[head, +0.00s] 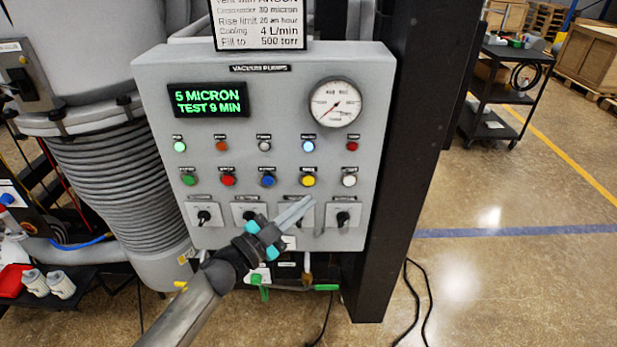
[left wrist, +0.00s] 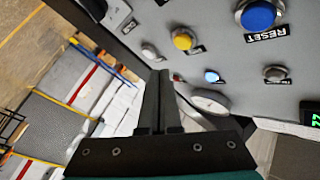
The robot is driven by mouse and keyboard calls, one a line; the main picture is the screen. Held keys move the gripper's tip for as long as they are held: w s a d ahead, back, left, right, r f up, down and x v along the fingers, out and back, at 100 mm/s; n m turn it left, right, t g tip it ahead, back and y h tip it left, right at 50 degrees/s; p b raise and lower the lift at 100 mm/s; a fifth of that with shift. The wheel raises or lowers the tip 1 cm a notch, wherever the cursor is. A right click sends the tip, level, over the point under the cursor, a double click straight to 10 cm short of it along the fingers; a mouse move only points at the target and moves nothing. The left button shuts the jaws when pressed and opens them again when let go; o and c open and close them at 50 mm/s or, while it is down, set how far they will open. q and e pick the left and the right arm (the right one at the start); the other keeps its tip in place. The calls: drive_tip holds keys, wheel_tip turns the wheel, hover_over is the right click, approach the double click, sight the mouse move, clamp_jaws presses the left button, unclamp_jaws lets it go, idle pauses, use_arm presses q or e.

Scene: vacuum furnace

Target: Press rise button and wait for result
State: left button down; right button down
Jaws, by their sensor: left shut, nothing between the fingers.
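The grey vacuum pumps panel (head: 150,75) carries a row of push buttons: green (head: 189,179), red (head: 228,180), blue (head: 268,180), yellow (head: 308,180) and white (head: 349,180). In the head view their labels are too small to read, so I cannot tell which is rise. In the left wrist view the blue button (left wrist: 259,14) is labelled RESET, and the yellow one (left wrist: 183,40) also shows. The green display (head: 208,100) reads "5 MICRON TEST 9 MIN". My left gripper (head: 306,201) is shut and empty, its tips appearing just below the yellow button; contact is not visible.
Above the buttons are indicator lamps, with green (head: 180,146) and pale blue (head: 309,146) bright, and a round gauge (head: 336,102). Black rotary switches (head: 343,218) sit below. A dark post (head: 401,190) stands right of the panel; open floor lies beyond.

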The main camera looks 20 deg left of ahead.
use_arm(q)
drive_tip(key=shift+s+d+p, duration=0.15)
drive_tip(key=shift+s, duration=0.35)
drive_tip(key=shift+s+d+p, duration=0.15)
drive_tip(key=shift+s, duration=0.35)
drive_tip(key=shift+f, duration=0.1)
drive_tip(key=s+a+f+n+g+y+b, duration=0.2)
drive_tip(key=s+f+n+y+b, duration=0.15)
drive_tip(key=f, duration=0.95)
drive_tip(key=s+a+f+n+g+y+b, duration=0.2)
drive_tip(key=s+f+b, duration=0.15)
drive_tip(key=f, duration=0.95)
drive_tip(key=s+a+f+n+g+y+b, duration=0.1)
drive_tip(key=s+f+n+g+y+b, duration=0.3)
drive_tip(key=f, duration=0.9)
drive_tip(key=s+f+g+b, duration=0.2)
drive_tip(key=s+f, duration=0.6)
drive_tip(key=s, duration=0.3)
drive_tip(key=s+f+n+g+b, duration=0.1)
drive_tip(key=s+f+g+b, duration=0.2)
drive_tip(key=s+f, duration=0.5)
drive_tip(key=s+d+f+g+b, duration=0.1)
drive_tip(key=s+f+g+b, duration=0.1)
drive_tip(key=s+f, duration=0.7)
drive_tip(key=s+g, duration=0.1)
drive_tip(key=s, duration=0.4)
drive_tip(key=shift+s, duration=0.4)
drive_tip(key=shift+w, duration=0.1)
